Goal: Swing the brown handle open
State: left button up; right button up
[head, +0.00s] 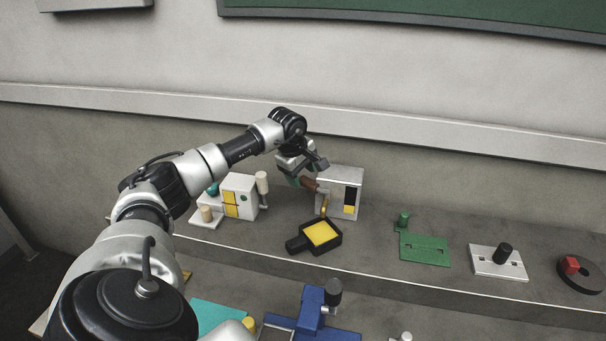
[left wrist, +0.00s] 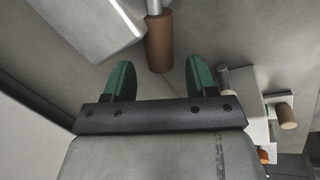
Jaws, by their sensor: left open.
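The brown handle (head: 309,184) is a short cylinder at the left side of a white box (head: 347,176) with a black and yellow front panel, on the grey shelf. In the left wrist view the brown handle (left wrist: 159,42) hangs on a grey rod beside the white box (left wrist: 88,25). My left gripper (head: 303,178) is at the handle in the head view. In the left wrist view its green fingers (left wrist: 160,78) are apart, with the handle's end in line with the gap between them. I cannot tell whether they touch it. My right gripper is not in view.
A second white box (head: 239,188) with a cream handle (head: 262,182) stands left of the arm. A black tray with a yellow inside (head: 321,233) lies in front. Green (head: 425,247) and white (head: 497,262) plates sit to the right. A wall rises behind the shelf.

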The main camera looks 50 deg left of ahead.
pick_arm(q)
jog(key=b+v, duration=0.1)
jog(key=v, duration=0.7)
jog(key=shift+r, duration=0.35)
jog(key=shift+s, duration=0.1)
